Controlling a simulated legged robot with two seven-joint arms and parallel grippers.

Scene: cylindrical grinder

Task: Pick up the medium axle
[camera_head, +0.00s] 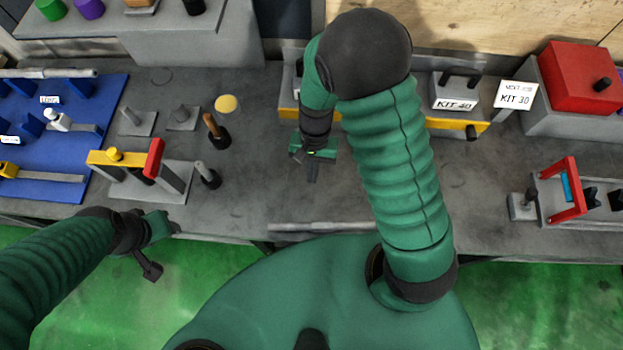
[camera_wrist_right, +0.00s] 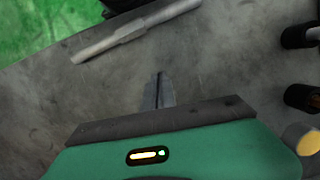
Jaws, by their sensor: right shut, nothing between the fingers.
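A grey metal axle (camera_head: 320,227) lies along the front edge of the bench. It also shows in the right wrist view (camera_wrist_right: 135,32), with a stepped, thinner end. A second long axle (camera_head: 48,73) lies at the back of the blue board at the left; I cannot tell by size which one is the medium axle. My right gripper (camera_head: 312,178) points down over the bench behind the front axle, apart from it. Its fingers (camera_wrist_right: 159,78) are shut and empty. My left gripper (camera_head: 150,270) hangs in front of the bench edge, away from both axles; its jaw gap does not show clearly.
A yellow-and-red fixture (camera_head: 125,160) and several upright pegs stand left of my right gripper. Behind it is a yellow-edged KIT 40 stand (camera_head: 455,125). A red-framed fixture (camera_head: 565,190) and a red box (camera_head: 580,75) are at the right. Bare bench surrounds the front axle.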

